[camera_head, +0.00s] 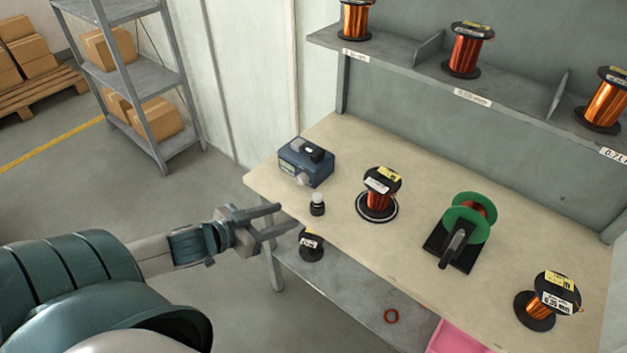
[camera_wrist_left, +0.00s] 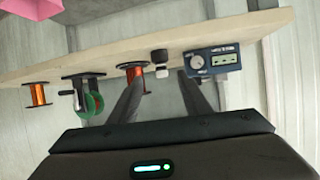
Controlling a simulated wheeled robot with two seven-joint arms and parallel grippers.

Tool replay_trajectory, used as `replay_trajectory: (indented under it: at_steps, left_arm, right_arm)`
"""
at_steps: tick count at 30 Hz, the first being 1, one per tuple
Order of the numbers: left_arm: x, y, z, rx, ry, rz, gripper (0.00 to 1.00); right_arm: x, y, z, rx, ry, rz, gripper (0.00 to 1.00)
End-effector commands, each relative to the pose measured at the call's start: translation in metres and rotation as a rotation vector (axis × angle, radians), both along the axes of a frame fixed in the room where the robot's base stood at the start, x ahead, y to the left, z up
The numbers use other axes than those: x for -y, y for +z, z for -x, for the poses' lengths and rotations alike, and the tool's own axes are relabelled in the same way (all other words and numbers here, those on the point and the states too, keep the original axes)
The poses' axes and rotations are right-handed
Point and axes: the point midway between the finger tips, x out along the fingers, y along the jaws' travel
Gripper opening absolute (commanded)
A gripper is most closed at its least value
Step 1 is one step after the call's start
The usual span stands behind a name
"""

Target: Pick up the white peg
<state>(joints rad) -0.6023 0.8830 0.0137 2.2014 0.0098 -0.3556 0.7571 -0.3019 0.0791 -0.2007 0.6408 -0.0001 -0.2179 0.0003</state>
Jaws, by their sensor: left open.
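The white peg (camera_head: 317,196) is a small white-topped piece sitting on a black base near the left front edge of the workbench (camera_head: 400,270). In the left wrist view the white peg (camera_wrist_left: 162,72) shows under its black part, between the finger lines, in an upside-down picture. My left gripper (camera_head: 287,217) is open and empty. In the head view its two fingers point right towards the peg, a short way to its left, at the bench edge. It is apart from the peg. My right gripper is in neither view.
A blue meter box (camera_head: 306,163) stands just behind the peg. A copper spool on a round stand (camera_head: 379,195) is to its right, then a green winder (camera_head: 465,225) and another spool (camera_head: 540,300). A black spool (camera_head: 311,245) sits on the lower shelf (camera_head: 345,290).

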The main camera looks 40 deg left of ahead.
Motion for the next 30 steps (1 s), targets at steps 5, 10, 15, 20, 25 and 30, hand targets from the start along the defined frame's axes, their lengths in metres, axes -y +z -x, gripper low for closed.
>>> replay_trajectory:
  at_steps: [5, 10, 15, 20, 25, 30]
  left_arm:
    - [0.01, 0.024, 0.0, 0.012, -0.026, 0.013, 0.44]
    - [0.01, 0.024, 0.0, 0.013, -0.026, 0.014, 0.44]
    - [0.01, 0.023, -0.001, 0.013, -0.025, 0.013, 0.44]
    - [0.011, 0.022, -0.006, 0.014, -0.024, 0.013, 0.44]
    - [0.013, 0.017, -0.018, 0.014, -0.024, 0.013, 0.44]
    - [0.017, 0.011, -0.034, 0.015, -0.023, 0.014, 0.44]
  right_arm:
    - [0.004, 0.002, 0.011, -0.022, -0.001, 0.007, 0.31]
    - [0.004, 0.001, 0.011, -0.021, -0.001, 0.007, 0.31]
    - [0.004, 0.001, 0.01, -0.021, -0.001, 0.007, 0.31]
    - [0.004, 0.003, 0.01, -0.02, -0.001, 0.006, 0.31]
    - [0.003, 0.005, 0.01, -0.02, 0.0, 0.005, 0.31]
    - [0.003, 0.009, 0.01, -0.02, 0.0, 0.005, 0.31]
